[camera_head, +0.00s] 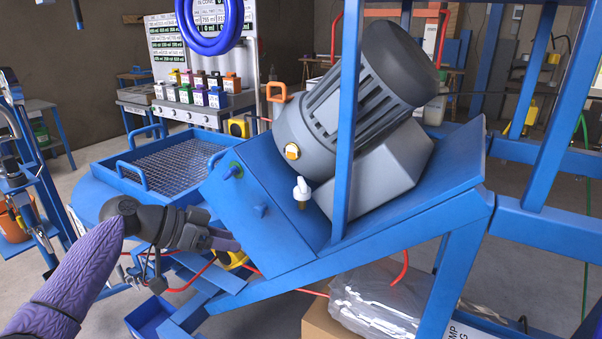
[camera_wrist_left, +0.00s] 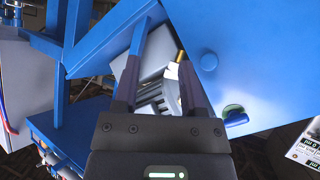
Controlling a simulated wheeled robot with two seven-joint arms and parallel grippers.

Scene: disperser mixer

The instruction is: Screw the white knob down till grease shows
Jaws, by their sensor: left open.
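The white knob (camera_head: 301,189) sits on a brass fitting (camera_head: 303,204) on the sloped blue plate, beside the grey motor. In the left wrist view the white knob (camera_wrist_left: 184,73) shows near the right fingertip, with a bit of brass (camera_wrist_left: 179,56) above it. My left gripper (camera_head: 232,240) is open and empty, to the left of the knob and lower in the head view, apart from it. Its two fingers also show in the left wrist view (camera_wrist_left: 159,76). I cannot make out any grease. My right gripper is not in view.
The grey motor (camera_head: 355,95) stands right of the knob. A blue upright post (camera_head: 347,130) rises in front of the motor. A blue lug (camera_head: 260,211) and a green-and-blue fitting (camera_head: 233,171) stick out of the blue frame. A mesh tray (camera_head: 168,167) lies behind my left gripper.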

